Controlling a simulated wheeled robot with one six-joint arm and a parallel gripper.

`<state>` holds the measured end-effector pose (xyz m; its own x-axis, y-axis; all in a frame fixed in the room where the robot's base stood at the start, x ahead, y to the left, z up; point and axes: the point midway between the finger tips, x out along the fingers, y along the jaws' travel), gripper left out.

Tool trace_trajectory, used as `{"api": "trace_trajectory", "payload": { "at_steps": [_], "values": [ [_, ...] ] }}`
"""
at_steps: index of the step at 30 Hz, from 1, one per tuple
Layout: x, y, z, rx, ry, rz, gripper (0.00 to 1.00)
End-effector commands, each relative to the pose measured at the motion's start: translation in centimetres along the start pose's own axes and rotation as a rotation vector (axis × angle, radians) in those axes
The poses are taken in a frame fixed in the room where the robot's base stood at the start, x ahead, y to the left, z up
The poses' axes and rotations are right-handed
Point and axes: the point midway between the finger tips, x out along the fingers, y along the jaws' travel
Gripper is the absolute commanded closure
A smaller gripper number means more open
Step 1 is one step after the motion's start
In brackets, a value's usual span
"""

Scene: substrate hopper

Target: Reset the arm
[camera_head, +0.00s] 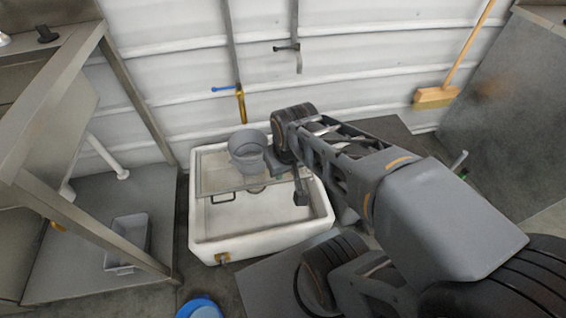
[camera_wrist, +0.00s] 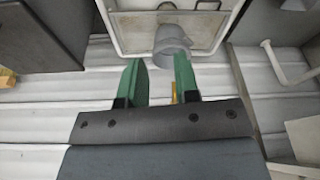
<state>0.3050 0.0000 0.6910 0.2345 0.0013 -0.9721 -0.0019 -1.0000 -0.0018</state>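My arm (camera_head: 345,170) reaches out over the right part of a white sink basin (camera_head: 262,243) in the head view. In the wrist view my gripper (camera_wrist: 158,62) shows two green fingers standing apart with an empty gap between them. It is open and holds nothing. The fingers cannot be made out in the head view.
A metal bench frame (camera_head: 135,90) stands at the left, with a grey tray (camera_head: 130,240) low down. A blue round object (camera_head: 199,308) is at the bottom edge. A broom (camera_head: 436,97) leans on the white wall (camera_head: 350,60). Hoses and taps hang above the basin.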

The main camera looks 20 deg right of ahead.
Motion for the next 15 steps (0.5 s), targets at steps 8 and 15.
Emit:
{"api": "trace_trajectory", "payload": {
  "at_steps": [8,15],
  "values": [
    [-1.9,-0.1,-0.5,0.018,0.001,-0.007,0.71],
    [-8.2,-0.4,-2.1,0.088,0.001,-0.034,0.71]
  ]
}}
